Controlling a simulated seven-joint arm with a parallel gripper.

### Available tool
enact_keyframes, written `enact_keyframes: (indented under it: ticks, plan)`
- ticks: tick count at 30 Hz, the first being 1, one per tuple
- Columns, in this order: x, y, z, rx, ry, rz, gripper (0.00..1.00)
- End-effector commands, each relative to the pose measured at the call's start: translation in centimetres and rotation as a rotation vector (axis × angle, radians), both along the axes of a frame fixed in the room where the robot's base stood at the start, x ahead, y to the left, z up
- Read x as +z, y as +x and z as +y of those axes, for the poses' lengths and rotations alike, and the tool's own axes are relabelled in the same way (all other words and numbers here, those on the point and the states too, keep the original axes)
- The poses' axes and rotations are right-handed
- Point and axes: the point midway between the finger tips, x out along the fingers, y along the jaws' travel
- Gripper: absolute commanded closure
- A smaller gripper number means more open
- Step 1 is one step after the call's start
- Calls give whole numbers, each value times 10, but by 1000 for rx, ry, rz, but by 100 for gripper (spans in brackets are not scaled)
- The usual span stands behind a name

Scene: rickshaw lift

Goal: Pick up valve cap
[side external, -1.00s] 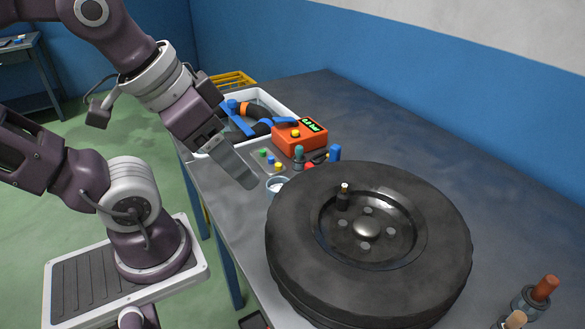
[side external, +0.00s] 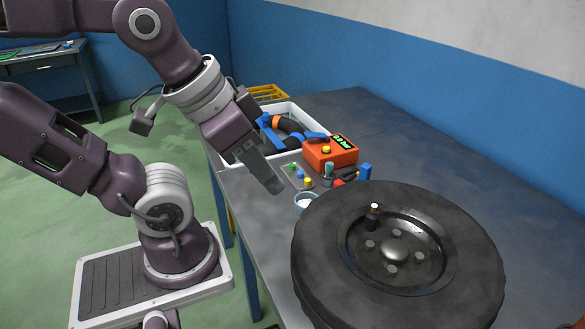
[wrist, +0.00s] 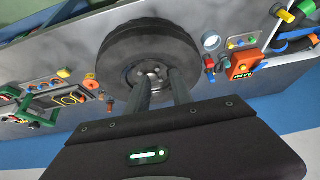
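Small green (side external: 293,167), blue (side external: 301,174) and yellow (side external: 308,182) caps sit on a small plate on the bench. Which one is the valve cap I cannot tell. A black tyre (side external: 330,235) lies flat on the bench; a valve stem (side external: 374,214) with a pale tip stands up from its rim. My gripper (side external: 272,182) hangs in the air above the bench's near edge, beside the plate and a small cup (side external: 305,200). In the wrist view, my gripper (wrist: 160,82) has its two fingers apart with nothing between them; the tyre's hub (wrist: 150,70) lies beyond.
A red-orange device (side external: 330,156) with a green display stands behind the caps. A white tray (side external: 312,122) holds blue and black items. Coloured tools and fittings (wrist: 55,95) lie on the tyre's other side in the wrist view.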

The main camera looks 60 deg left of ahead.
Motion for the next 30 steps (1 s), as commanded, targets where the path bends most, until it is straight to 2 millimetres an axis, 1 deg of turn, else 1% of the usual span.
enact_keyframes:
  ticks: [8,9,11,14,15,17,18,20,21,22,23,24,26,27,30]
  plan:
    - [0,0,0,-1,2,0,76]
    - [1,3,1,-8,10,4,76]
    - [6,16,7,-44,50,22,76]
    - [15,61,32,-186,178,91,76]
    - [16,86,48,-269,239,131,76]
    - [12,123,79,-407,322,196,76]
    - [5,146,103,-507,369,242,76]
    - [-14,177,144,-664,423,311,76]
    - [-30,195,175,-775,449,353,76]
    - [-45,206,198,-859,465,382,76]
    - [-62,215,222,-942,474,407,76]
    - [-84,223,252,-1049,483,434,76]
    - [-119,228,292,-1193,486,462,76]
    - [-140,227,314,-1277,485,473,76]
    - [-180,223,351,-1429,480,481,76]
